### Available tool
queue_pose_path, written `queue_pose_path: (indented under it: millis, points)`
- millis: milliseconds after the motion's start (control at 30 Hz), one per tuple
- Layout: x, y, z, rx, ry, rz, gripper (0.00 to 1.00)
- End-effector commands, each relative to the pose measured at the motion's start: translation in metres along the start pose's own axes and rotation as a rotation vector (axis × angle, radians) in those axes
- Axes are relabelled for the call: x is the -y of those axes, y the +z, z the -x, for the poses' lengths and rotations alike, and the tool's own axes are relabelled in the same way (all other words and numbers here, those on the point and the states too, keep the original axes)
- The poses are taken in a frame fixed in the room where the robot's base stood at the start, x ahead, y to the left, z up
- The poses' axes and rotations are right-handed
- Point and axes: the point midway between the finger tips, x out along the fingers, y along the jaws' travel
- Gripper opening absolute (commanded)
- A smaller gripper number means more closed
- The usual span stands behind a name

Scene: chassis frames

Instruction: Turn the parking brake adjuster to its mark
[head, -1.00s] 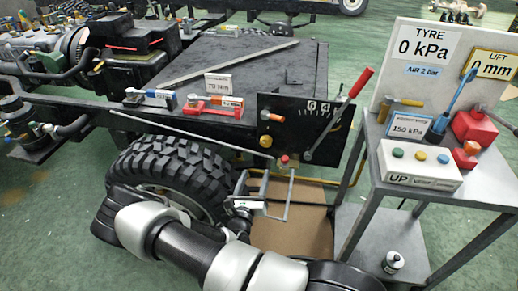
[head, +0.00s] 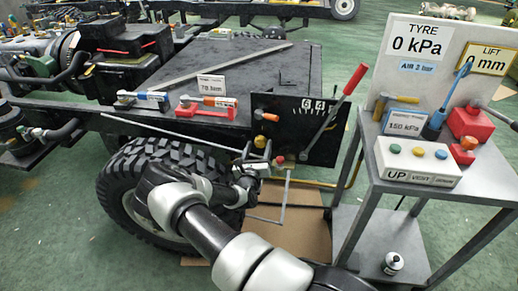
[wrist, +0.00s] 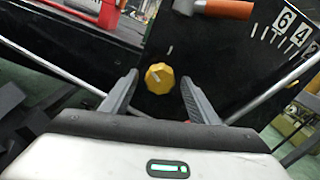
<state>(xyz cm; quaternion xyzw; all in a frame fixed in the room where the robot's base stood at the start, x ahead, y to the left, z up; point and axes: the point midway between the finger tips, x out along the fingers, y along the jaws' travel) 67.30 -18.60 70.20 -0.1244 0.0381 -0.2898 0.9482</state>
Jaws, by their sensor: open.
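The yellow faceted knob (wrist: 160,78), which looks like the adjuster, sits on the black panel (head: 312,135) and carries a short pale line. A small pale tick shows on the panel just above it, slightly right; the knob's line points up and left of that tick. In the head view the knob (head: 260,142) is partly behind my fingers. My gripper (head: 257,152) is open below the knob. In the wrist view my gripper (wrist: 158,84) has a finger on each side of it, with gaps; I cannot tell how far away it is.
An orange-handled part (head: 268,116) projects just above the knob. A red-handled lever (head: 355,80) and number scale are at right. The tyre (head: 125,195) is at left. A thin rod and crank (head: 285,195) are near my gripper. A grey cart (head: 375,185) stands right.

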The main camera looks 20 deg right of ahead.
Motion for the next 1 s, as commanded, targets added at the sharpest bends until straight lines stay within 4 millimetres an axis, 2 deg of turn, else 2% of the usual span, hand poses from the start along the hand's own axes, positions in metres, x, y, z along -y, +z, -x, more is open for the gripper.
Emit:
queue_pose_path:
  millis: [367,600,1000]
  points:
    - [0.0005,0.0002,-0.0064,-0.001,-0.001,0.000,0.55]
    - [0.0004,0.0001,-0.0061,0.000,0.000,0.000,0.14]
    - [0.0015,0.0027,-0.0062,0.000,-0.001,-0.073,0.14]
